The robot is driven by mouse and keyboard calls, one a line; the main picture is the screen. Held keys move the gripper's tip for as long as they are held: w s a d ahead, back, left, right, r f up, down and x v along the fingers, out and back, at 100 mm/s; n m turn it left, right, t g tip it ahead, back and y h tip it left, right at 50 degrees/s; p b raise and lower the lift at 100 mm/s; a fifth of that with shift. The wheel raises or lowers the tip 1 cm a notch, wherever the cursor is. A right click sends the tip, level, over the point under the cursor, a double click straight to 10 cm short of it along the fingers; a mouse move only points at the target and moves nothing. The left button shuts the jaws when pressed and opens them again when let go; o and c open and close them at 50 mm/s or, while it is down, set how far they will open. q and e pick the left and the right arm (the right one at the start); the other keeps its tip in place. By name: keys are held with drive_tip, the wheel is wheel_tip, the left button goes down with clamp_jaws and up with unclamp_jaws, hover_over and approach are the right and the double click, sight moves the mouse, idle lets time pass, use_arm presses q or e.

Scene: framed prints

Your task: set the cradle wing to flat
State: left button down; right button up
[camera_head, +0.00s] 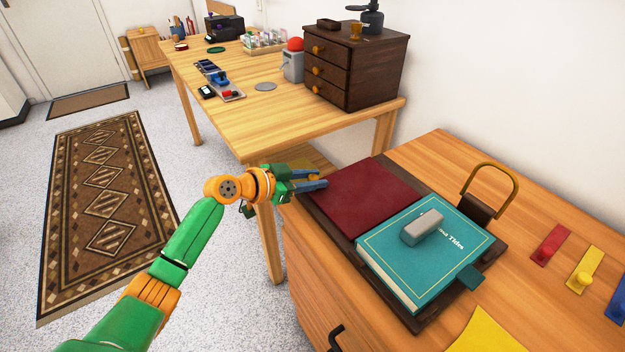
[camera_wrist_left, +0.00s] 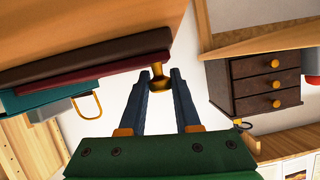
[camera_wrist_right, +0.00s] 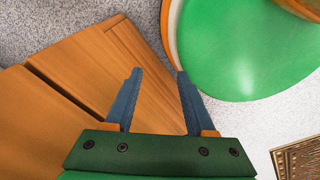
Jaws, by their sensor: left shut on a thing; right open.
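The book cradle has a dark brown board with a maroon-padded wing (camera_head: 368,193) on its left side. The wing looks flat or nearly so; a slight tilt cannot be told. A teal book (camera_head: 415,268) lies on the cradle's right part with a grey block (camera_head: 422,227) on it. My left gripper (camera_head: 322,183) is at the wing's far left edge, its fingers shut on a brass knob (camera_wrist_left: 158,82), best seen in the left wrist view. My right gripper (camera_wrist_right: 158,74) is open and empty in the right wrist view, in front of wooden furniture.
A brass arch (camera_head: 492,180) stands behind the book. Coloured strips with knobs, including a red one (camera_head: 550,246), lie at the right. A yellow sheet (camera_head: 487,332) lies in front. The wooden table (camera_head: 290,118) behind carries a dark drawer chest (camera_head: 356,68).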

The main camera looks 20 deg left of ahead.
use_arm(q)
drive_tip(key=shift+f, duration=0.1)
drive_tip(key=c, duration=0.6)
unclamp_jaws()
drive_tip(key=shift+f, duration=0.1)
drive_tip(key=v, duration=0.7)
drive_tip(key=shift+a, duration=0.1)
